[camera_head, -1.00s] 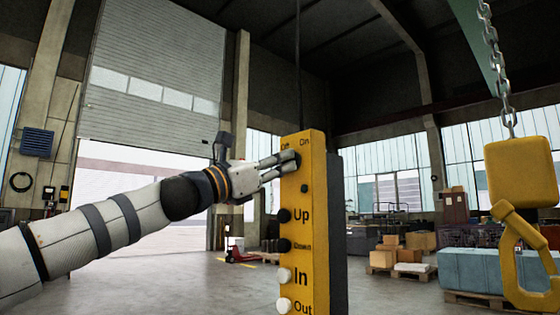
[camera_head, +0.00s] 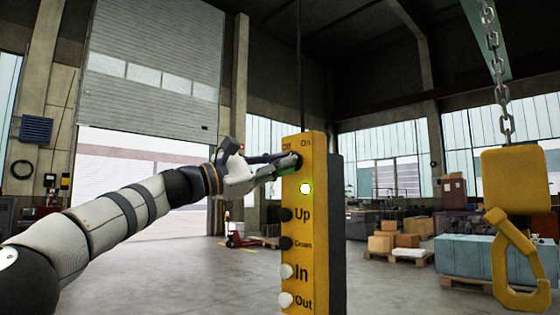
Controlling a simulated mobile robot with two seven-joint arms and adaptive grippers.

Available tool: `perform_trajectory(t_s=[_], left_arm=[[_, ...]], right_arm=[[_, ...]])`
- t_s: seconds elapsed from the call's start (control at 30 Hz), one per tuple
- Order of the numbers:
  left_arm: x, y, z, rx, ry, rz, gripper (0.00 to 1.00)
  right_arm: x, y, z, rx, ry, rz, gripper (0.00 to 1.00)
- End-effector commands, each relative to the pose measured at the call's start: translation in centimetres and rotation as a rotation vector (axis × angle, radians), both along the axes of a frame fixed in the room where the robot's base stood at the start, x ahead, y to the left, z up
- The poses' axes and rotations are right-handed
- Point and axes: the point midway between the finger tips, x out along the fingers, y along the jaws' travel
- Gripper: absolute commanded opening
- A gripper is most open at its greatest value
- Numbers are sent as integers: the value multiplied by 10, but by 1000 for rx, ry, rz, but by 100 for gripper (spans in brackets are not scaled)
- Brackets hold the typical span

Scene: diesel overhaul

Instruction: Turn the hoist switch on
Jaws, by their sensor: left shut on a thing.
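The yellow hoist control box (camera_head: 318,215) hangs upright in the middle of the view, with Up, Down, In and Out buttons down its face. The hoist switch (camera_head: 297,162) is at its top, under the Off and On labels, and is largely hidden by my fingers. My right gripper is not in view.
A yellow hoist hook (camera_head: 516,185) hangs on a chain (camera_head: 502,85) at the right. Behind are boxes on a pallet (camera_head: 398,240) and a blue-grey block (camera_head: 482,258). A red pallet jack (camera_head: 238,238) stands near the open doorway. The floor left of the box is clear.

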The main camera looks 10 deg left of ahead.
Motion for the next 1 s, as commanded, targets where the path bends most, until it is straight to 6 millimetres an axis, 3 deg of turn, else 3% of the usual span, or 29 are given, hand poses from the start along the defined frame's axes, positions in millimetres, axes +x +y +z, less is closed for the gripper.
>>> perform_trajectory(t_s=[0.43, 0.47, 0.53, 0.83, 1.0], left_arm=[[-1, 0, 3, 2, -7, 2, 0], [-1, 1, 3, 2, -6, 2, 20], [-1, 0, 3, 2, -6, 2, 33], [0, 1, 1, 4, -5, 0, 33], [-9, 14, -2, 3, -5, 1, 33]], right_arm=[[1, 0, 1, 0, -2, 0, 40], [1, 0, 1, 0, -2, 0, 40], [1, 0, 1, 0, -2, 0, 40], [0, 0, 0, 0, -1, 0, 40], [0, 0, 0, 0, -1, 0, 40]])
